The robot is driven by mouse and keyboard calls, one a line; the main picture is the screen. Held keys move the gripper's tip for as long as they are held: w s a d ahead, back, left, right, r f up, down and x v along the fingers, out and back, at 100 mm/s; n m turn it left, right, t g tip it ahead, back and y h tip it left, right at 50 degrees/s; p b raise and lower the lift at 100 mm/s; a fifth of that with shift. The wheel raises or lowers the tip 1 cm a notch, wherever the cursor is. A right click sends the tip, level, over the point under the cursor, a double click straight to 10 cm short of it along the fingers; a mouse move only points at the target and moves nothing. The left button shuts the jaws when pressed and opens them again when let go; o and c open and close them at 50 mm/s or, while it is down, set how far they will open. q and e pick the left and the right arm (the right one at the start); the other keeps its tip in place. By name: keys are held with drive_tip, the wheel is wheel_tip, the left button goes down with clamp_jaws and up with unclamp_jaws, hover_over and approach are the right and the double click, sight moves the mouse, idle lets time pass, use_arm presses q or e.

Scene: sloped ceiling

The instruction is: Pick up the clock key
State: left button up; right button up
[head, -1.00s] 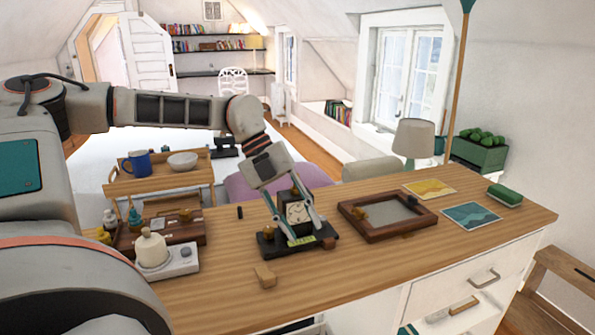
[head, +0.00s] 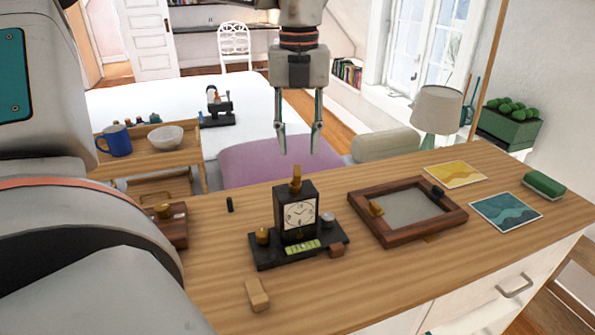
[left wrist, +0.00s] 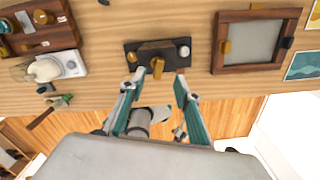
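The black mantel clock (head: 297,213) with a white dial stands upright on a dark base (head: 270,253) on the wooden desk. A brass piece (head: 296,180) stands on its top; it also shows in the left wrist view (left wrist: 157,68). Another brass piece (head: 262,237) is at the base's left end. I cannot tell for sure which brass piece is the clock key. My left gripper (head: 298,140) is open and empty, pointing down above the clock in the head view. In the left wrist view its fingertips (left wrist: 158,80) are apart, with nothing between them. My right gripper is not in view.
Right of the clock lies a wooden framed tray (head: 365,228) with a brass and a black piece. A small wooden block (head: 257,294) lies in front and a small black cylinder (head: 230,204) behind left. Cards (head: 505,212) and a green block (head: 543,184) lie far right.

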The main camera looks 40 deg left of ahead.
sight(296, 169)
use_arm(q)
drive_tip(key=f, duration=0.7)
drive_tip(key=shift+s, duration=0.3)
clamp_jaws()
